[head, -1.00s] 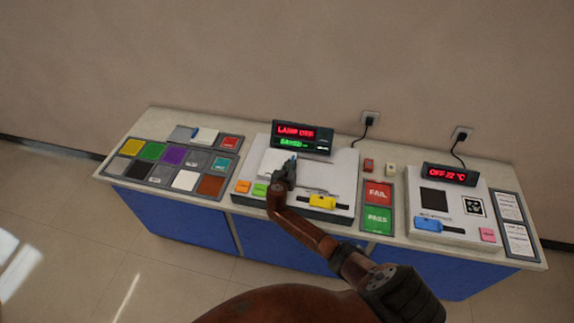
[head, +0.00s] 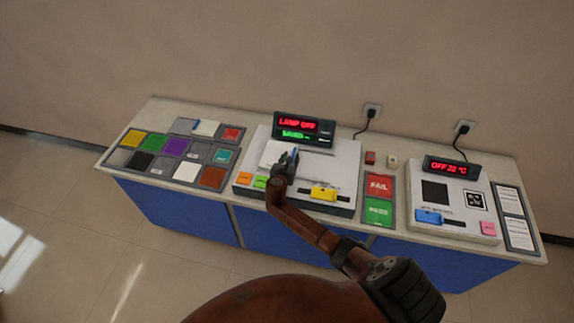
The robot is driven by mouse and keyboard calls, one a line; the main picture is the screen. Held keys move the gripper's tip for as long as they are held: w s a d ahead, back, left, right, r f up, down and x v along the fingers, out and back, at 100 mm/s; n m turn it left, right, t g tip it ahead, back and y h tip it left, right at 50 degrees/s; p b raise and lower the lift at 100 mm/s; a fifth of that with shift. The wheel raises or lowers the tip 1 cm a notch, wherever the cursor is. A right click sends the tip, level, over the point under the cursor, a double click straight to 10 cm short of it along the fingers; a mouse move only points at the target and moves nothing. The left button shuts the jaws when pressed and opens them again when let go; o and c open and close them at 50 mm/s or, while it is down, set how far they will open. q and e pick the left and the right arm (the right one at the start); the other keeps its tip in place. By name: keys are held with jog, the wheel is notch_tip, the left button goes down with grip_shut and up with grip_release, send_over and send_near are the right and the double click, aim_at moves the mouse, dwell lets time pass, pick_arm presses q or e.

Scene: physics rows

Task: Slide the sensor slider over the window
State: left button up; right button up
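The middle white device (head: 334,168) has a yellow slider (head: 323,194) in a dark slot along its front part, right of my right gripper. A pale square (head: 273,152), perhaps the window, lies at the device's left, partly hidden by the gripper. My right gripper (head: 288,158) is over that square's right edge, apart from the yellow slider. A small blue piece (head: 295,154) shows at its fingertips; I cannot tell whether it is gripped. A second white device (head: 462,200) has a blue slider (head: 429,216) in its front slot. My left gripper is not in view.
A display (head: 303,128) reading LAMP OFF stands behind the middle device. Orange (head: 244,178) and green (head: 260,182) buttons sit at its front left. A rack of coloured tiles (head: 192,137) lies left. FAIL (head: 379,185) and PASS (head: 378,211) pads lie right.

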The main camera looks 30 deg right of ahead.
jog(key=v, duration=1)
jog(key=shift+a, duration=0.1)
